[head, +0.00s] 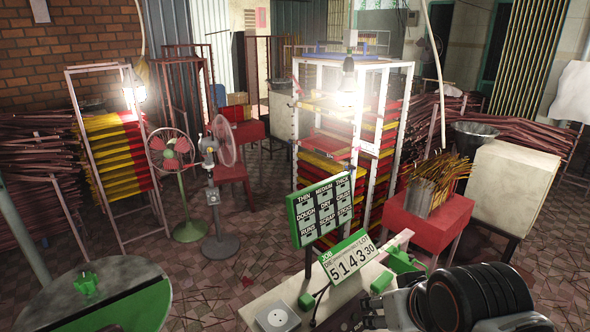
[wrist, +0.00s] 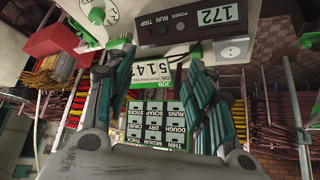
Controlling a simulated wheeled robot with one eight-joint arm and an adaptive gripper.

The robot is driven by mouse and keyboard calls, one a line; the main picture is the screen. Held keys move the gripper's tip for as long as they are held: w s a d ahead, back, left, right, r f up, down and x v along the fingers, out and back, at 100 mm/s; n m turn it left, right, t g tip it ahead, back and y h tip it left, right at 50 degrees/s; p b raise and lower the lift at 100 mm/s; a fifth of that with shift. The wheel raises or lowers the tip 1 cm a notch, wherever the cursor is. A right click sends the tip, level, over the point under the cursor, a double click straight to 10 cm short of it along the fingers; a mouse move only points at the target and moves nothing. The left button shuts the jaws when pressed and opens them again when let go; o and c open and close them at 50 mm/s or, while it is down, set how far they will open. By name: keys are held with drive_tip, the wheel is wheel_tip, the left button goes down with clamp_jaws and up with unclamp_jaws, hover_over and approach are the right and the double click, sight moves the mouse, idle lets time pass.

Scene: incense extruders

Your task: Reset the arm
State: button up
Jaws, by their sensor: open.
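My gripper (wrist: 155,85) shows in the wrist view with its two dark grey and teal fingers spread apart. The gap between them holds nothing. Behind the gap are a green-edged job and lot sign (wrist: 150,75) and a board of dark labelled tiles (wrist: 162,120), seen roughly upside down. In the head view part of my arm (head: 475,298) shows at the bottom right, over the near end of the pale bench.
The bench carries the job sign (head: 349,262), the tile board (head: 320,212), a round socket (head: 277,317) and, in the wrist view, a control box (wrist: 190,25). A red stand (head: 425,222) holds incense sticks (head: 437,180). Floor is open between.

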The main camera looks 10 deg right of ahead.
wheel_tip(320, 180, down, 13)
drive_tip(key=b, duration=1.2)
drive_tip(key=shift+f, duration=0.1)
